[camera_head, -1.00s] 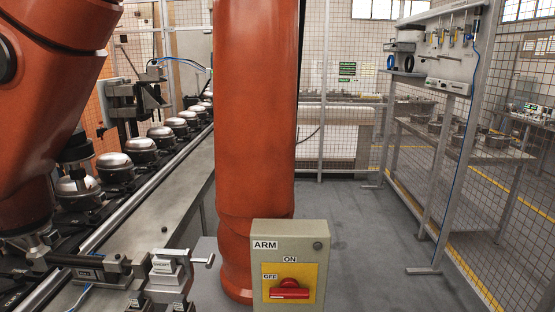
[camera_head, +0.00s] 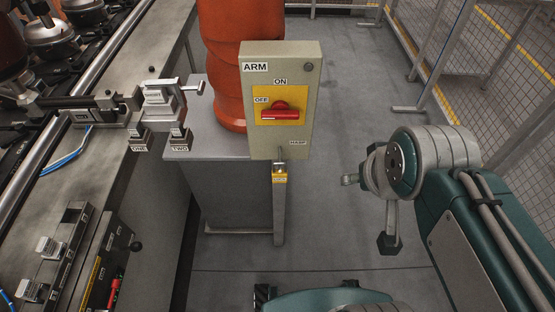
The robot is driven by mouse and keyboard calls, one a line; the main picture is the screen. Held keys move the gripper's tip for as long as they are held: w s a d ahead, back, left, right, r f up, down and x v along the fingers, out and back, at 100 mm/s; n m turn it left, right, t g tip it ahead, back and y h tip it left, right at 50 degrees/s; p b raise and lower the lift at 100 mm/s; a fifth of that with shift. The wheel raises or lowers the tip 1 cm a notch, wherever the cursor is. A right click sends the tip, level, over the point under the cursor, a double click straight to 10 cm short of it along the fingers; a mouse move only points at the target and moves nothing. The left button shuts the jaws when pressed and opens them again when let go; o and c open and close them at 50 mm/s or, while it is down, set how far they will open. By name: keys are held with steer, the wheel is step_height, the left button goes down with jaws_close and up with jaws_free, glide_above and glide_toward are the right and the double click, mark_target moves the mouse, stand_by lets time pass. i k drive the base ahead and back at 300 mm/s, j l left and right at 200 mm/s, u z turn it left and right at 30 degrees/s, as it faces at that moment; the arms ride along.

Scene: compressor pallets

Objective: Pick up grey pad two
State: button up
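Two small grey pads sit side by side on the fixture at the bench's right edge, labelled ONE and TWO. Grey pad two (camera_head: 180,137) is the right one, above the TWO label. Grey pad one (camera_head: 141,137) is to its left. My gripper (camera_head: 369,212) is at the right, over the floor and well away from the pads. Its two finger ends show apart, with nothing visible between them.
A grey switch box (camera_head: 300,110) marked ARM, with a red handle, and a yellow-tagged post (camera_head: 280,200) stand between my gripper and the pads. An orange column (camera_head: 235,60) is behind. Compressors (camera_head: 48,38) line the upper left. Floor right of the box is clear.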

mark_target(177, 127)
steer(key=u, duration=1.25)
steer(key=i+j+z, duration=0.1)
steer(key=i, duration=0.45)
steer(key=j, duration=0.1)
